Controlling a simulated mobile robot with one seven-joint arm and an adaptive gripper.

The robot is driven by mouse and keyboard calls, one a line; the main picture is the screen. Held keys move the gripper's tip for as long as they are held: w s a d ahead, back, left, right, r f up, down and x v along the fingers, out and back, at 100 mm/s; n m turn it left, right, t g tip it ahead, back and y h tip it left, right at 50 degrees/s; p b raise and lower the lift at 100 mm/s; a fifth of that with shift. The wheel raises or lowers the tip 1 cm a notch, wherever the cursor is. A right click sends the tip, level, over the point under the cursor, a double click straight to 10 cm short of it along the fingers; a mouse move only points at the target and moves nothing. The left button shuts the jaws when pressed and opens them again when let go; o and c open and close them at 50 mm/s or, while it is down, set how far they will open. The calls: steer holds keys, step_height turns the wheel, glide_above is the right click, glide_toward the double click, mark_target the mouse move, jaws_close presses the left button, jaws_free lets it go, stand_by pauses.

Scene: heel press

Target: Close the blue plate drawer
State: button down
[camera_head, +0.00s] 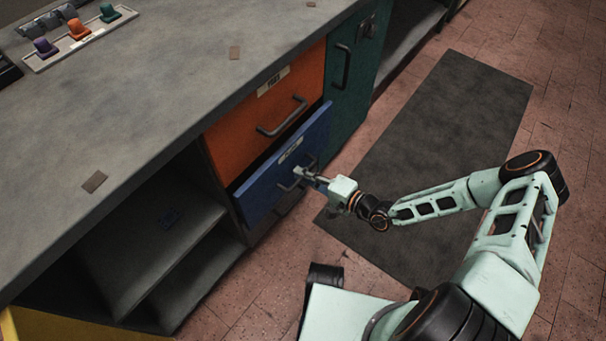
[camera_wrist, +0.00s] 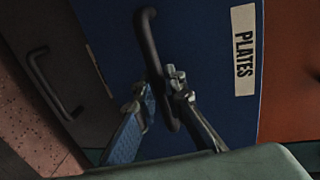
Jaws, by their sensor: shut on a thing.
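The blue plate drawer (camera_head: 262,189) is in the counter front, below the orange drawer. It stands slightly out from the cabinet, with a dark gap along its top edge. In the wrist view its blue front (camera_wrist: 205,50) carries a label reading PLATES (camera_wrist: 243,50). Its dark bar handle (camera_wrist: 149,45) runs between my fingers. My gripper (camera_wrist: 160,90) is shut on this handle, one finger on each side. In the head view my gripper (camera_head: 305,176) is at the drawer front and hides part of the handle.
The orange drawer (camera_head: 240,128) above looks shut. A green door (camera_head: 350,75) is to the right, and open shelves (camera_head: 165,225) are to the left. A dark mat (camera_head: 440,130) lies on the tiled floor. The grey countertop (camera_head: 150,90) holds a tray of coloured pieces (camera_head: 80,40).

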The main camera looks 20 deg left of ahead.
mark_target(293, 168)
steer(key=shift+r+p+x, duration=0.25)
steer(key=shift+p+x, duration=0.15)
steer(key=shift+x, duration=0.65)
steer(key=shift+r+p+x, duration=0.2)
steer(key=shift+p+x, duration=0.2)
steer(key=shift+x, duration=0.7)
steer(key=shift+w+a, duration=0.1)
steer(key=c, duration=2)
jaws_free()
steer(key=v, duration=1.2)
